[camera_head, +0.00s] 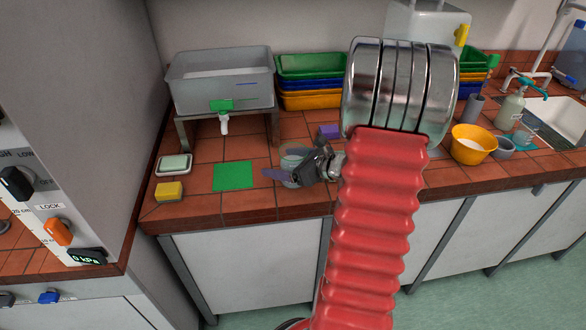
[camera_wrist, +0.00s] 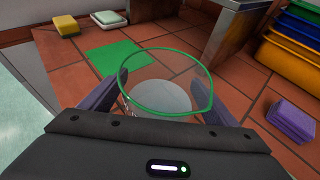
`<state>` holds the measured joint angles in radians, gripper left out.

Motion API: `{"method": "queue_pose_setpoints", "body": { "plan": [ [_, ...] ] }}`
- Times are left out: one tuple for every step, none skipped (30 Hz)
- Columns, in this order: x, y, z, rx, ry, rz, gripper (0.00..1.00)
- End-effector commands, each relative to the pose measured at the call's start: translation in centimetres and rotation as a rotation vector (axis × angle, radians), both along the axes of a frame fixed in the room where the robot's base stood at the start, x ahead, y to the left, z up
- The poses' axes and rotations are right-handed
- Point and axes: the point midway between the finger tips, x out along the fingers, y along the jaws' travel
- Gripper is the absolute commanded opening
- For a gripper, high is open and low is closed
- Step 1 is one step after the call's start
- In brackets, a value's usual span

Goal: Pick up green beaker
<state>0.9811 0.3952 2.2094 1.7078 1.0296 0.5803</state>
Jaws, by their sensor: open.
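The green beaker is a clear vessel with a green rim. It stands upright on the tiled bench, and in the wrist view the beaker (camera_wrist: 166,113) lies between the two fingers of my gripper (camera_wrist: 168,100). The fingers are open, one on each side of it; I cannot tell whether either touches the glass. In the head view my gripper (camera_head: 290,172) is at the beaker (camera_head: 292,154), low over the bench near its front edge, and partly hides it.
A green mat (camera_head: 234,176) lies left of the beaker. A yellow sponge (camera_head: 169,191) and a soap dish (camera_head: 174,165) are farther left. A grey tank (camera_head: 220,85) on a stand is behind. A purple block (camera_head: 329,131) and stacked trays (camera_head: 310,85) are behind right.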

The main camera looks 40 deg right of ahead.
Motion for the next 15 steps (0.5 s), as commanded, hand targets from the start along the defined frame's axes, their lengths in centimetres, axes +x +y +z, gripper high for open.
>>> {"method": "queue_pose_setpoints", "body": {
  "plan": [
    [-0.03,-0.04,0.01,0.0,0.0,-0.001,0.82],
    [-0.04,-0.05,0.01,0.0,0.0,-0.001,0.82],
    [-0.05,-0.05,0.0,0.0,0.0,-0.001,0.82],
    [-0.06,-0.05,0.01,0.0,0.0,-0.001,0.82],
    [-0.07,-0.04,0.01,0.0,0.0,-0.001,0.82],
    [-0.07,-0.04,0.01,0.0,0.0,-0.001,0.82],
    [-0.07,-0.04,0.01,0.0,0.0,-0.001,0.82],
    [-0.07,-0.04,0.01,0.0,0.0,-0.001,0.82],
    [-0.07,-0.04,0.01,0.0,0.0,-0.001,0.82],
    [-0.07,-0.04,0.01,0.0,0.0,-0.001,0.82],
    [-0.08,-0.05,0.02,0.0,0.0,-0.001,0.82],
    [-0.08,-0.05,0.02,0.0,0.0,-0.001,0.82],
    [-0.08,-0.05,0.02,0.0,0.0,-0.001,0.82],
    [-0.08,-0.05,0.02,0.0,0.0,-0.001,0.8],
    [-0.08,-0.05,0.02,0.0,0.0,-0.001,0.78]
  ]
}}
